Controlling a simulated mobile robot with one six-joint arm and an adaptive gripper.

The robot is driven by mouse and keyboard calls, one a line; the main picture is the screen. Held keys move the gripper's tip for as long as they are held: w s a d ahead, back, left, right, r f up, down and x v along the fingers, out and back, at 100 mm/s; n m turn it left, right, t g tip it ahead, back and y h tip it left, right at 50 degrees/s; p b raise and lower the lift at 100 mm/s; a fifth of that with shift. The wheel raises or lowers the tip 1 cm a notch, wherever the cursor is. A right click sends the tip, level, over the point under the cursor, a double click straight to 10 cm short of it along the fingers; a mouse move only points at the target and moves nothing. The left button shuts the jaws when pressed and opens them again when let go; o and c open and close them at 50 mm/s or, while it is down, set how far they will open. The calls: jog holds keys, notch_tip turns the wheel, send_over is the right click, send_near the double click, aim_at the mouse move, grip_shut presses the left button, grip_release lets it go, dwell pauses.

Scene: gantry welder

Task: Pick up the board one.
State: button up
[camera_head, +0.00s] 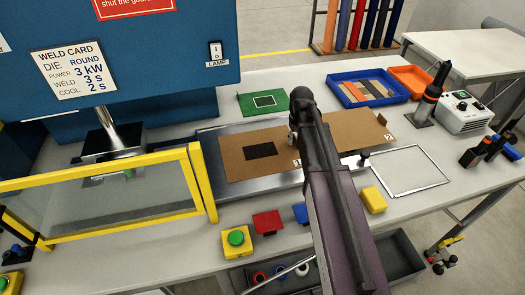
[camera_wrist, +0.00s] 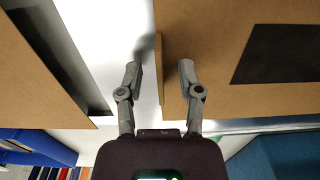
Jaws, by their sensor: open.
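The brown board with a black rectangle (camera_head: 235,165) lies on the metal plate in the head view; a small white tag at its right corner is too small to read for certain. A second brown board (camera_head: 355,128), tagged 2, lies to its right, partly behind my arm. In the wrist view, the black-patched board (camera_wrist: 220,40) is at right and another brown board (camera_wrist: 35,75) at left. My gripper (camera_wrist: 160,74) is open, with a finger on each side of a narrow brown strip at the right board's edge. I cannot tell whether the fingers touch it.
A yellow-framed guard (camera_head: 205,185) and blue welder (camera_head: 130,50) stand at left. A green plate (camera_head: 247,107) and blue tray (camera_head: 340,98) lie behind the boards. Yellow (camera_head: 373,200), red (camera_head: 267,222) and green-button blocks line the front.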

grip_shut()
jog(key=shift+r, duration=0.15)
notch_tip(320, 180, up, 10)
jog(key=p, duration=1)
jog(key=shift+d+f, duration=0.1)
jog(key=shift+f, duration=0.1)
dwell(0.7)
